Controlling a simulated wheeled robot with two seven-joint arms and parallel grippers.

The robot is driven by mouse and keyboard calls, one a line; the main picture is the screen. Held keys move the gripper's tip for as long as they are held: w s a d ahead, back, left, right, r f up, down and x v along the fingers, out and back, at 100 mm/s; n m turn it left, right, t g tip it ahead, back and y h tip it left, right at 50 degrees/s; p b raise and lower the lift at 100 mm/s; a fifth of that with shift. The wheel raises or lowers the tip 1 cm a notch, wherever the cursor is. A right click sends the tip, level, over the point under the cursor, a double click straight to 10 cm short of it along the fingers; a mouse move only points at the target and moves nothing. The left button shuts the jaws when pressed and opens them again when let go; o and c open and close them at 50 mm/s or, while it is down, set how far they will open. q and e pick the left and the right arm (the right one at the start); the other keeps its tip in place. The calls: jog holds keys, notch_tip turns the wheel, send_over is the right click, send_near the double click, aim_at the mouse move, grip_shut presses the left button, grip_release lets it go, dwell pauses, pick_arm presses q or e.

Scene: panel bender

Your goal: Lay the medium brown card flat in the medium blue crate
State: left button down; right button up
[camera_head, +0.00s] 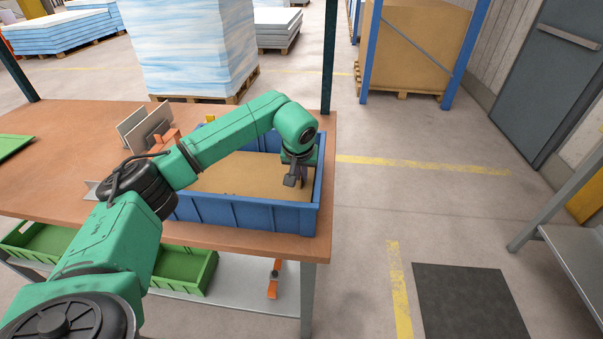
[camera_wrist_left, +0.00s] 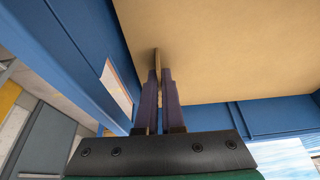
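The medium blue crate (camera_head: 248,214) stands on the brown table near its right end. The brown card (camera_head: 235,181) lies inside it and looks flat, covering most of the visible floor; my arm hides its far left part. My left gripper (camera_head: 292,181) reaches down into the crate's right end. In the left wrist view its fingers (camera_wrist_left: 158,90) are close together with a thin tan strip between them, which appears to be part of the card (camera_wrist_left: 230,50). The crate wall (camera_wrist_left: 85,60) with its handle opening is just beside the fingers. My right gripper is not in view.
Upright grey panels (camera_head: 146,125) and an orange item (camera_head: 163,141) stand behind my left arm. Green crates (camera_head: 185,268) sit on the lower shelf. A green tray edge (camera_head: 13,146) shows at far left. The table (camera_head: 60,175) is clear at left; a dark post (camera_head: 328,60) rises behind the crate.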

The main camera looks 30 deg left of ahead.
pick_arm(q)
jog(key=c, duration=1)
grip_release()
jog(key=shift+o, duration=0.2)
